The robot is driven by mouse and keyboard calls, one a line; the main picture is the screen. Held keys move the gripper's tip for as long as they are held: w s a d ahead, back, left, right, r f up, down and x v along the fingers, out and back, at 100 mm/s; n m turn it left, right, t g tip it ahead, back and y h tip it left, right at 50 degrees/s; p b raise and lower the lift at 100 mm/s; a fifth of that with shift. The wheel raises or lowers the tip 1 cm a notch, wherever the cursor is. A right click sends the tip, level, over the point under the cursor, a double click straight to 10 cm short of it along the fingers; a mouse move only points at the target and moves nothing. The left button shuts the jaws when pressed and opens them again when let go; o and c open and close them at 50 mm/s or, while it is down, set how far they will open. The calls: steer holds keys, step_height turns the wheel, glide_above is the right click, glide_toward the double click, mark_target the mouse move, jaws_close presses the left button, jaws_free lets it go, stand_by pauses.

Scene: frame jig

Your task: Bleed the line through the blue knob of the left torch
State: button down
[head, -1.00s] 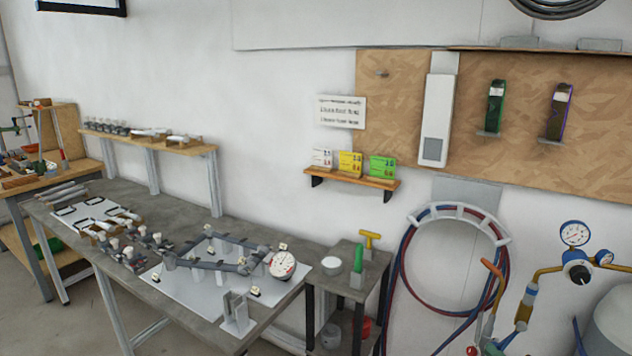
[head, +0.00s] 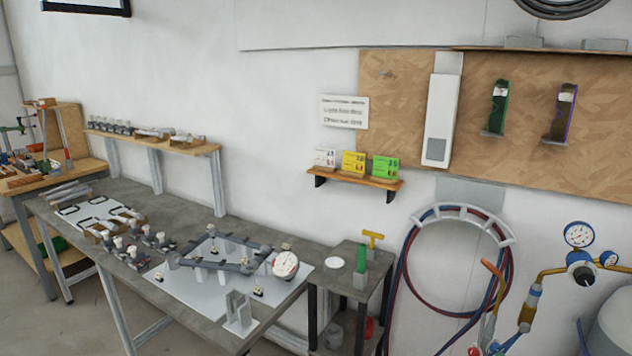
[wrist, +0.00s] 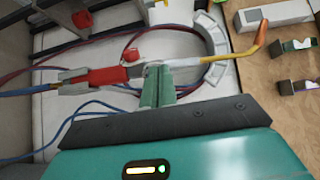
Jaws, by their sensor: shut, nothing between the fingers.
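In the wrist view a torch lies across the picture, with a red handle (wrist: 97,77), a pale metal body, a yellow tube and an orange tip (wrist: 261,37). A red knob (wrist: 131,55) sits on its upper side. My gripper (wrist: 157,72) has its green fingers together, with the tips at the torch body just right of the handle. I cannot tell whether they touch it. I cannot make out a blue knob; the fingers may hide it. In the head view an orange-tipped torch (head: 491,270) stands at the lower right. My gripper does not show there.
Red and blue hoses (head: 405,245) hang looped on a wall holder left of the torch. A gauge (head: 579,234) on brass pipework stands to its right. A small side table (head: 345,285) with a yellow T-handle (head: 373,238) is at the left. Blue hoses run near my gripper.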

mark_target(495, 347)
steer(key=s, duration=0.3)
steer(key=shift+s+d, duration=0.3)
steer(key=w+a+f+m, duration=0.1)
steer(key=w+m, duration=0.5)
steer(key=shift+a, duration=0.25)
stand_by(0.6)
steer(key=shift+w+d, duration=0.1)
steer(key=shift+d, duration=0.25)
stand_by(0.8)
